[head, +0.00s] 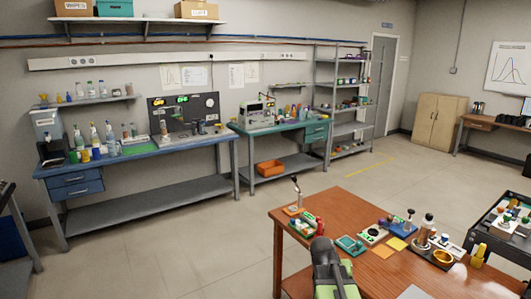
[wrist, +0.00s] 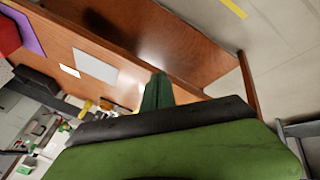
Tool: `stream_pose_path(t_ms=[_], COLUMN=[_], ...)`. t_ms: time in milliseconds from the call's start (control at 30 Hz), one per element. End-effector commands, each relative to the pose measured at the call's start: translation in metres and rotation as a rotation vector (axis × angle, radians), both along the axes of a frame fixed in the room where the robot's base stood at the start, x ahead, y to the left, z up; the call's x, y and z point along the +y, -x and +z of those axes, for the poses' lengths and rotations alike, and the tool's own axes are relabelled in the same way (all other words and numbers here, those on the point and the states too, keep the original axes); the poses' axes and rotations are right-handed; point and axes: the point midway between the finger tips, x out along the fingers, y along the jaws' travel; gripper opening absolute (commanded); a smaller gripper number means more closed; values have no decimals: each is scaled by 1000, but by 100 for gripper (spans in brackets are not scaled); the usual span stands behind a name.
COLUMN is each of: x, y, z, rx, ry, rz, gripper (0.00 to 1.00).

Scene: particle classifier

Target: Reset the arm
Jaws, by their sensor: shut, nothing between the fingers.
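My gripper (wrist: 157,92) shows in the wrist view as green fingers closed together beyond a dark band and a green body. Nothing is held between them. The wrist view is tilted, with a wooden table's surface and edge behind the fingers. In the head view, my dark grey and green arm rises at the bottom centre, in front of the wooden table (head: 335,205). The fingers cannot be made out clearly there. I cannot tell how far the fingertips are from the table.
The wooden table carries a teal tray (head: 350,244), a golden bowl (head: 443,257) and small bottles. A black cart (head: 503,222) stands at the right. A blue workbench (head: 140,155) and a green workbench (head: 280,127) line the back wall. The floor between is open.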

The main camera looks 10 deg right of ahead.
Motion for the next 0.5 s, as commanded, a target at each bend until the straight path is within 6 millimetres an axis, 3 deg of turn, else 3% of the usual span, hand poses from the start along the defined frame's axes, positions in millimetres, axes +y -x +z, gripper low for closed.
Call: stream_pose_path(t_ms=[33, 100, 233, 300, 400, 500], x=[47, 106, 194, 219, 239, 241], y=[-4, -3, 16, 34, 54, 59], z=[-5, -13, -25, -29, -31, -31], rx=[21, 58, 146, 200, 267, 298], ry=[-43, -111, -244, -327, -423, -435], rz=[70, 160, 304, 356, 417, 454], gripper=[0, 0, 0, 0, 0, 0])
